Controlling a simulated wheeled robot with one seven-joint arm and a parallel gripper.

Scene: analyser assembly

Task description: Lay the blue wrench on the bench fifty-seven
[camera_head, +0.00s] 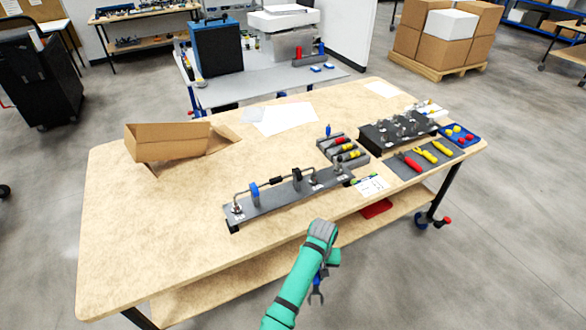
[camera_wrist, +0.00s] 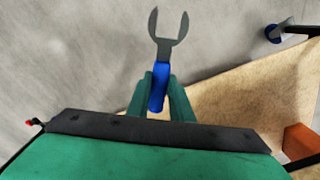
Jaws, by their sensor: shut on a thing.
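The blue wrench (camera_wrist: 158,88) is between the fingers of my gripper (camera_wrist: 160,98) in the wrist view. Its blue handle is clasped and its grey open-ended jaw points away from the gripper. In the head view the wrench (camera_head: 316,290) hangs from my gripper (camera_head: 322,272), in front of the near edge of the bench, over the floor. The bench (camera_head: 150,230) has a light wooden top. Which bench is number fifty-seven cannot be read.
On the bench are a long dark fixture (camera_head: 285,195), an open cardboard box (camera_head: 165,142), a grey tool mat (camera_head: 425,160) with red and yellow tools, and a grey holder (camera_head: 343,150). The left front of the top is clear. A grey table (camera_head: 260,88) stands behind.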

